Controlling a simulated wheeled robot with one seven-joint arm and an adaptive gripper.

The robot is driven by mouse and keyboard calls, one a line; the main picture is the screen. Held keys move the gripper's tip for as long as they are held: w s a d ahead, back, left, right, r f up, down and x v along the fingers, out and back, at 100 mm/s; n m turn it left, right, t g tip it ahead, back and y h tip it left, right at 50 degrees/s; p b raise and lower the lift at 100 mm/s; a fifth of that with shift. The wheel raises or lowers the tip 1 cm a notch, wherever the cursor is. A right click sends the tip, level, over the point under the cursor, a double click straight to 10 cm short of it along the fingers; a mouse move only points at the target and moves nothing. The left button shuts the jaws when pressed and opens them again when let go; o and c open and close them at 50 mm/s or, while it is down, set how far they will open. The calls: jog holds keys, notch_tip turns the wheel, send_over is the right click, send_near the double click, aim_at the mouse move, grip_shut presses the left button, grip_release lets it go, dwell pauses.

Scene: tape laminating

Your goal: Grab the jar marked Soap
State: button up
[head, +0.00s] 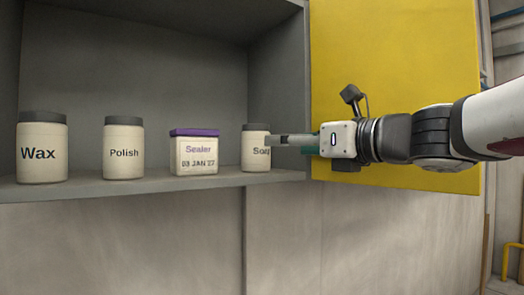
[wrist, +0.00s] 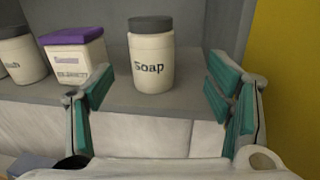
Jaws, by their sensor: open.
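The jar marked Soap (head: 255,139) is cream with a dark grey lid and stands upright at the right end of the grey shelf. My gripper (wrist: 162,100) is open and empty, with a green-padded finger on each side of the picture. The jar appears beyond the fingertips and between them, nearer the left finger. I see no contact with it.
To the left on the shelf (head: 215,180) stand a white box marked Sealer with a purple lid (head: 194,152), a Polish jar (head: 124,146) and a Wax jar (head: 42,150). The cabinet's side wall and yellow door (head: 400,60) bound the right side.

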aim_at(256, 144)
jog(key=x, duration=0.4)
jog(key=shift+w+a, duration=0.2)
jog(key=shift+a, duration=0.1)
jog(key=shift+s+a+f+p+x, duration=0.1)
jog(key=shift+p+x, duration=0.05)
jog(key=shift+x, duration=0.75)
jog(key=shift+s+a+f+p+x, duration=0.1)
jog(key=shift+a+p+x, duration=0.05)
jog(key=shift+x, duration=0.7)
jog(key=shift+s+a+f+p+x, duration=0.1)
jog(key=shift+p+x, duration=0.05)
jog(key=shift+x, duration=0.75)
jog(key=shift+r, duration=0.1)
jog(key=c, duration=1.5)
